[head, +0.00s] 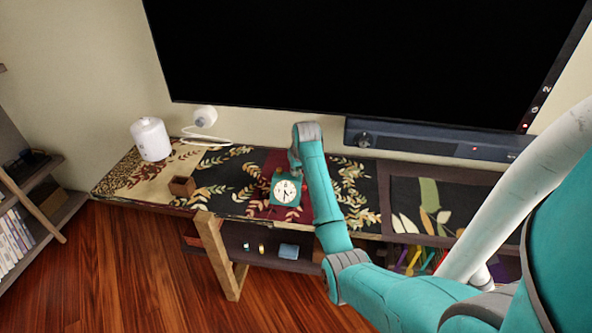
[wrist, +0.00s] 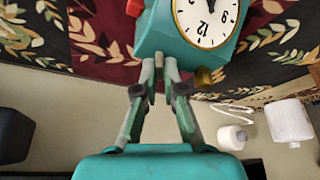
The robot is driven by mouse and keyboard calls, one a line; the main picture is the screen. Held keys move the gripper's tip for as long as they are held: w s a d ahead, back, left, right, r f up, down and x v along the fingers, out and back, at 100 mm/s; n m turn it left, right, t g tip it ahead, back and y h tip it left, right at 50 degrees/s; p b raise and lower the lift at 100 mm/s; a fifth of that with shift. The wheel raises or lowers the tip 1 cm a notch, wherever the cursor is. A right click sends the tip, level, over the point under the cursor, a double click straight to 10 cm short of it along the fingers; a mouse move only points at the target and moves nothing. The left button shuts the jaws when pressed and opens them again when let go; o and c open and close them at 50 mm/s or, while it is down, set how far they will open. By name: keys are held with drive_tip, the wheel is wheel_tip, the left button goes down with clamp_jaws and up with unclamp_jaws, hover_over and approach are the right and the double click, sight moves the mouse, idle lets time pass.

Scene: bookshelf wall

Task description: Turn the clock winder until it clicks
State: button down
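The teal clock (head: 285,190) with a white round face stands on the patterned shelf top, left of my arm. In the wrist view the clock (wrist: 206,22) fills the top, its face partly cut off. My gripper (wrist: 160,66) reaches to the clock's teal body, with its fingertips close together at the body's edge. A small brass-coloured part (wrist: 204,78) shows at the clock's edge, right of the fingertips. In the head view my arm hides most of the gripper.
A large dark screen (head: 350,60) and a black soundbar (head: 430,138) are behind. The wooden floor (head: 130,270) is clear at left.

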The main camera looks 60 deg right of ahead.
drive_tip(key=shift+m, duration=0.3)
drive_tip(key=m, duration=0.2)
drive_tip(key=shift+w+a+m+g+h, duration=0.1)
drive_tip(key=shift+w+m+g+h, duration=0.05)
drive_tip(key=shift+m+g+h, duration=0.2)
drive_tip(key=m+g, duration=0.1)
drive_tip(key=m, duration=0.3)
drive_tip(key=shift+m+g+h, duration=0.25)
drive_tip(key=shift+g+h, duration=0.1)
drive_tip(key=m+g, duration=0.1)
drive_tip(key=m, duration=0.2)
drive_tip(key=shift+w+m, duration=0.15)
drive_tip(key=shift+m, duration=0.15)
drive_tip(key=m+g, duration=0.1)
drive_tip(key=m, duration=0.2)
drive_tip(key=shift+m+g, duration=0.4)
drive_tip(key=m+g+y, duration=0.1)
drive_tip(key=m, duration=0.2)
drive_tip(key=m+g+y, duration=0.1)
drive_tip(key=m, duration=0.3)
drive_tip(key=shift+w, duration=0.15)
drive_tip(key=m, duration=0.2)
drive_tip(key=m+y, duration=0.1)
drive_tip(key=m, duration=0.1)
drive_tip(key=shift+d+g+y, duration=0.2)
drive_tip(key=shift+g+y, duration=0.1)
drive_tip(key=shift+m+y, duration=0.5)
drive_tip(key=shift+m, duration=1.2)
